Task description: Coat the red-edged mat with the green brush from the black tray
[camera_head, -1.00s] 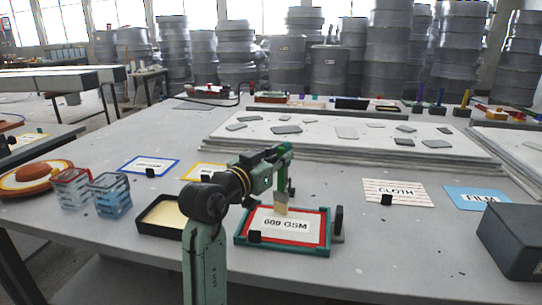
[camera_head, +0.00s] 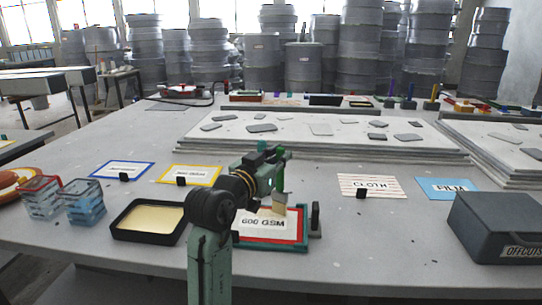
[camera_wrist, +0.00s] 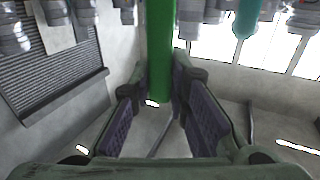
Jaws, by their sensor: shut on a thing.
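The red-edged mat (camera_head: 299,240), a white sheet marked 600 GSM, lies in a dark green frame at the table's front. My gripper (camera_head: 278,182) is above its far part and shut on the green brush. The brush's pale bristles (camera_head: 279,205) point down over the far right part of the mat; I cannot tell whether they touch it. In the wrist view the green handle (camera_wrist: 160,50) stands between the two purple-padded fingers. The black tray (camera_head: 128,233) with a pale yellow bottom lies left of the mat. My arm hides the mat's left part.
A dark upright piece (camera_head: 315,219) stands at the mat's right end. Blue (camera_head: 122,169), yellow (camera_head: 190,175), CLOTH (camera_head: 371,186) and FILM (camera_head: 447,188) cards lie behind. A grey OFFCUTS box (camera_head: 500,228) stands right. Clear cups (camera_head: 84,203) stand left.

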